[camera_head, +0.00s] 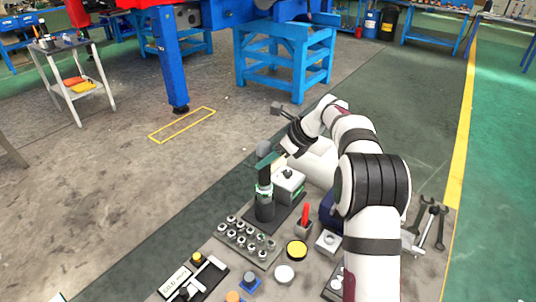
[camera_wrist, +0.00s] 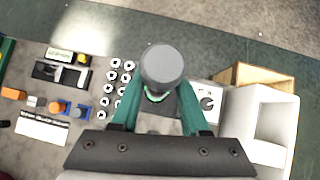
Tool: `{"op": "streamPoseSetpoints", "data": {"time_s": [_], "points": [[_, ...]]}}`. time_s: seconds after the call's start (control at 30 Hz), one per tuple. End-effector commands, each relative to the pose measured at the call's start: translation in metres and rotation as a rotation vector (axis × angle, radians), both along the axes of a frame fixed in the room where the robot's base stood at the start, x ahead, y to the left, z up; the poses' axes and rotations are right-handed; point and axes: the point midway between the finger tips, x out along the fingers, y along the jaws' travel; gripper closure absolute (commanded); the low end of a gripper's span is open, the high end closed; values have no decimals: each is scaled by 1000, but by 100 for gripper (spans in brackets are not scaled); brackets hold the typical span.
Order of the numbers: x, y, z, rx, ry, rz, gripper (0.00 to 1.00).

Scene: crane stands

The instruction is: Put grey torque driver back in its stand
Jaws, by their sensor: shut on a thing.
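The grey torque driver (camera_head: 264,147) has a round grey cap and a dark body. It stands roughly upright in my gripper (camera_head: 268,159), whose teal fingers are shut on it just under the cap. In the wrist view the driver's cap (camera_wrist: 167,64) shows end-on between the fingers of my gripper (camera_wrist: 158,90). The cap hides most of the stand in the wrist view.
A grey-white box with a black knob (camera_head: 288,184) stands close right of the stand. A tray of several metal sockets (camera_head: 248,242) lies in front. A red-handled tool (camera_head: 305,214) stands upright at right. Open floor lies beyond the bench's far edge.

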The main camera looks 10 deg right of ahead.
Motion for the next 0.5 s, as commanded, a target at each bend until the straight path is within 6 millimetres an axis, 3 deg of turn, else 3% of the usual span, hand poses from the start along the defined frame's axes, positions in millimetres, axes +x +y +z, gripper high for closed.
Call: {"op": "streamPoseSetpoints", "data": {"time_s": [0.5], "points": [[1,0,-17,1,-2,-1,100]]}}
